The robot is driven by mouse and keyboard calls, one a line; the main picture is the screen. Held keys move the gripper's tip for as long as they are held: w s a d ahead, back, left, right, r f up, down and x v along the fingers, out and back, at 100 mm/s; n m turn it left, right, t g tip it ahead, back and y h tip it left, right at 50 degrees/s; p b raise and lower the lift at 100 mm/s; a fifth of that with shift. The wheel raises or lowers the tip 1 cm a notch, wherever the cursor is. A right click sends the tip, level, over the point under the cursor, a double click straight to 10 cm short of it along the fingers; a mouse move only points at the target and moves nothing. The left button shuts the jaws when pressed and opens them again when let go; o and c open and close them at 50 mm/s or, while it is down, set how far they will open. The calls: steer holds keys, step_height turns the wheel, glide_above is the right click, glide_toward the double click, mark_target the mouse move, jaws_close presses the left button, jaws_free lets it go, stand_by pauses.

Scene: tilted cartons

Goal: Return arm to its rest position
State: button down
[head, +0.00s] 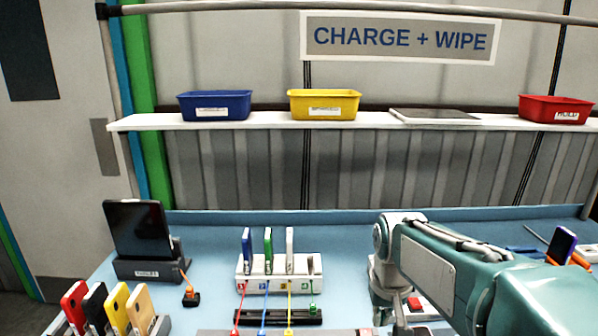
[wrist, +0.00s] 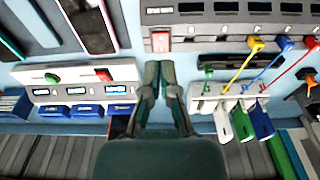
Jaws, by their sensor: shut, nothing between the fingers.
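My gripper (wrist: 160,80) shows in the wrist view with its two dark fingers together and nothing between them. It hangs over the blue bench, between a white charging dock (wrist: 215,92) and a white unit with green and red buttons (wrist: 80,85). In the head view, my arm reaches in from the lower right and bends down at the wrist, right of the charging dock (head: 280,273). The fingertips are not clear there. The dock holds blue, green and white upright devices in the head view.
A tablet (head: 138,228) stands in a dark holder at the left, with several phones (head: 117,302) in front. A shelf (head: 260,122) holds a blue bin (head: 214,105), a yellow bin (head: 324,104) and a red bin (head: 555,109). Coloured cables (head: 264,305) run in front of the dock.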

steer(key=s+r+t, duration=0.1)
steer(key=s+t, duration=0.3)
steer(key=s, duration=1.1)
steer(key=shift+s+r, duration=0.2)
steer(key=shift+r, duration=0.2)
